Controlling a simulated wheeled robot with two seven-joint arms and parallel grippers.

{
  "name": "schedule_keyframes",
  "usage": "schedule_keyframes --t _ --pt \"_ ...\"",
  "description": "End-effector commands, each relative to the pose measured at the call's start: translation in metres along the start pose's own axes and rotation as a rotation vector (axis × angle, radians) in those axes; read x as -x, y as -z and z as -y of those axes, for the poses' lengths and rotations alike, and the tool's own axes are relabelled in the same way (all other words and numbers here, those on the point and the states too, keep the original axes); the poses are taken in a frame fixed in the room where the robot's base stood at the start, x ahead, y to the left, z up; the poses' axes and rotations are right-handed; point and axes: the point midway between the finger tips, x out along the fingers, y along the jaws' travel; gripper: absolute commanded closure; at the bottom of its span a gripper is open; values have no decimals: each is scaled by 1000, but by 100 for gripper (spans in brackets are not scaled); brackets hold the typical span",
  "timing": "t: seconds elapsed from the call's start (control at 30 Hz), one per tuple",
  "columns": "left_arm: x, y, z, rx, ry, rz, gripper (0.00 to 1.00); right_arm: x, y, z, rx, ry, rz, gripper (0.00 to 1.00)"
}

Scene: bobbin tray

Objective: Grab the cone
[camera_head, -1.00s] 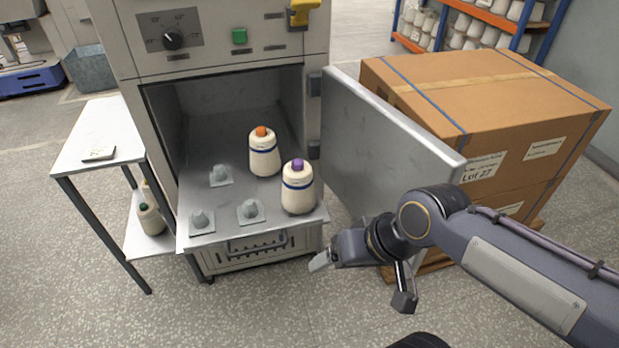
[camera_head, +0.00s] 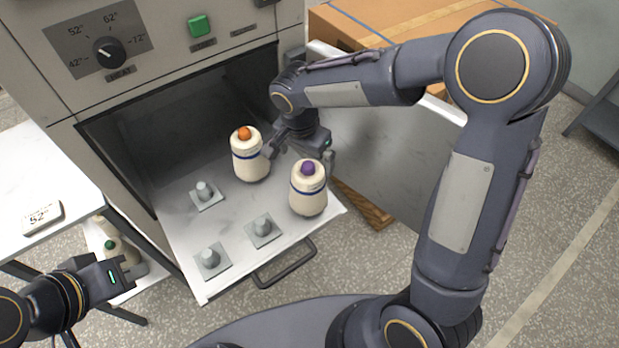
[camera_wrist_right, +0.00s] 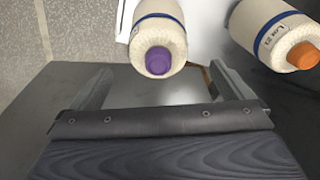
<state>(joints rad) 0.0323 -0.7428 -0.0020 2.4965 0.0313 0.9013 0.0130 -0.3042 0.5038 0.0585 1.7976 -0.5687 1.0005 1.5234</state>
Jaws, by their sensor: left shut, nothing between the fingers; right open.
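Two cream yarn cones with blue bands stand on the pulled-out tray (camera_head: 165,232). The purple-tipped cone (camera_head: 308,190) is nearer the front right corner; the orange-tipped cone (camera_head: 250,158) is behind it to the left. My right gripper (camera_head: 298,158) is open and empty, behind and between the two cones. In the right wrist view, the purple-tipped cone (camera_wrist_right: 160,40) shows beyond the gap between the open fingers (camera_wrist_right: 162,85). The orange-tipped cone (camera_wrist_right: 275,30) is right of it, with a lot label. My left gripper (camera_head: 130,272) is shut and empty at lower left.
Several empty grey pegs (camera_head: 208,258) stand on the tray. The cabinet's open door (camera_head: 390,150) and a cardboard box (camera_head: 350,22) are at the right.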

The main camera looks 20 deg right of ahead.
Motion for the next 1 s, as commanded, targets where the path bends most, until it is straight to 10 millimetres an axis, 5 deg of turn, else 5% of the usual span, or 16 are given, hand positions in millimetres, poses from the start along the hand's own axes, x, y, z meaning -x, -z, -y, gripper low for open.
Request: schedule_keyframes --t 0.43,0.73,1.0 --pt "11 6 -5 0 0 0 100 -59 3 -2 1 -4 4 0" --pt "11 6 -5 0 0 0 100 -65 3 -1 0 0 2 0" --pt "11 6 -5 0 0 0 100 -65 3 -1 0 1 2 33"
